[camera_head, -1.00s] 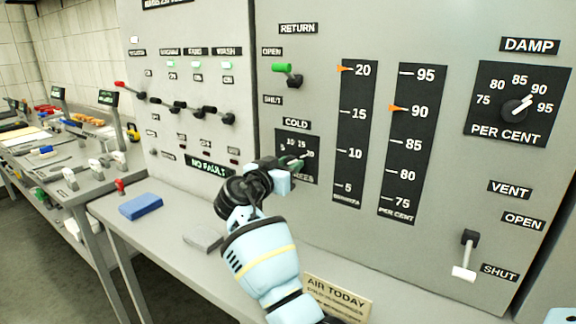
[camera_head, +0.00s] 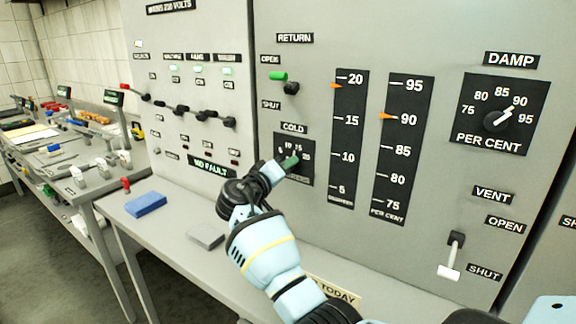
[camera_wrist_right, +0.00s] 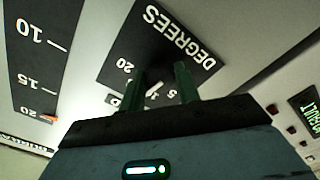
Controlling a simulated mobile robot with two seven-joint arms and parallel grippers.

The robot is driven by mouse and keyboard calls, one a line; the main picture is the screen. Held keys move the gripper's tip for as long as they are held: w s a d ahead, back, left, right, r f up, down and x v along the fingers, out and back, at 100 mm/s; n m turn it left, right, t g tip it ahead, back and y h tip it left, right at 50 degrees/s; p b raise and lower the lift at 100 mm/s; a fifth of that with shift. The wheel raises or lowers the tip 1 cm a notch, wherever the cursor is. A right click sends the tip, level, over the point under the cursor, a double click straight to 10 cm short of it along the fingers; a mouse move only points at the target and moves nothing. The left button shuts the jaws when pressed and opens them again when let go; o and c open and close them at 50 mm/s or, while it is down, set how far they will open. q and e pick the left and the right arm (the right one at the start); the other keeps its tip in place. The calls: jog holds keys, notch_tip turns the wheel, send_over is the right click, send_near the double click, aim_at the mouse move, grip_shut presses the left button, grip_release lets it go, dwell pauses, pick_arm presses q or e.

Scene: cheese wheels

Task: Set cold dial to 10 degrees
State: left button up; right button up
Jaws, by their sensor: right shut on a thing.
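The cold dial (camera_head: 306,174) is a small black plate under the COLD label, with white numbers 5 to 20 along its upper part. My right gripper (camera_head: 290,163) reaches it from below left, its dark green fingers over the middle of the plate. In the right wrist view the gripper (camera_wrist_right: 160,84) is shut on the dial's knob (camera_wrist_right: 154,90), a pale piece between the fingers. The plate with DEGREES (camera_wrist_right: 150,45) shows around them. The fingers partly hide the knob, so its exact setting cannot be read. My left gripper is out of view.
Right of the dial are a tall scale (camera_head: 348,135) with its orange marker just under 20, and a percent scale (camera_head: 402,150) at 90. A green-handled RETURN lever (camera_head: 279,76) is above. A blue block (camera_head: 146,204) and grey block (camera_head: 206,235) lie on the ledge below.

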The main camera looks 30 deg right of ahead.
jog(key=n, duration=0.2)
jog(key=shift+r+n+p, duration=0.2)
jog(key=shift+n+p, duration=0.2)
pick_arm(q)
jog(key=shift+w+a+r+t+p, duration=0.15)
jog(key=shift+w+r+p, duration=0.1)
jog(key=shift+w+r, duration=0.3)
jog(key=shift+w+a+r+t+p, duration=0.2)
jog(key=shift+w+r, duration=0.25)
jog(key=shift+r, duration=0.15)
pick_arm(e)
jog(key=n, duration=0.3)
jog(key=shift+f, duration=0.15)
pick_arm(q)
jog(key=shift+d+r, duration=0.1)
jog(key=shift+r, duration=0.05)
pick_arm(e)
jog(key=o, duration=0.9)
jog(key=shift+a, duration=0.1)
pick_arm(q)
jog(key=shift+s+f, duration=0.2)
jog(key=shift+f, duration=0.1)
pick_arm(e)
jog(key=v, duration=0.7)
jog(key=shift+s+a, duration=0.15)
jog(key=shift+a, duration=0.2)
